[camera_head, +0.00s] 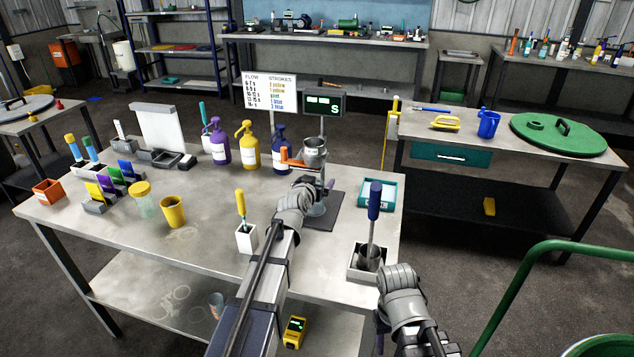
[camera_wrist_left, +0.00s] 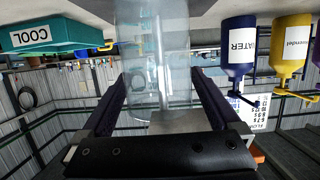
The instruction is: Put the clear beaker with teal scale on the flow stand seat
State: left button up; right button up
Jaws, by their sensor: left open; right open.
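A clear beaker (camera_head: 317,207) stands upright on the flow stand's dark base (camera_head: 326,224), below the metal cup (camera_head: 314,150). My left gripper (camera_head: 322,188) is at the beaker and hides part of it. The seat under the beaker is mostly hidden. My right gripper (camera_head: 382,322) is at the table's front right edge, largely hidden by its own wrist, with nothing visible in it.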

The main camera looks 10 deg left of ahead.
pick_arm(q)
jog(key=shift+r, duration=0.15)
jog(key=p+v, duration=0.3)
jog(key=v, duration=0.9)
jog(key=shift+p, duration=0.3)
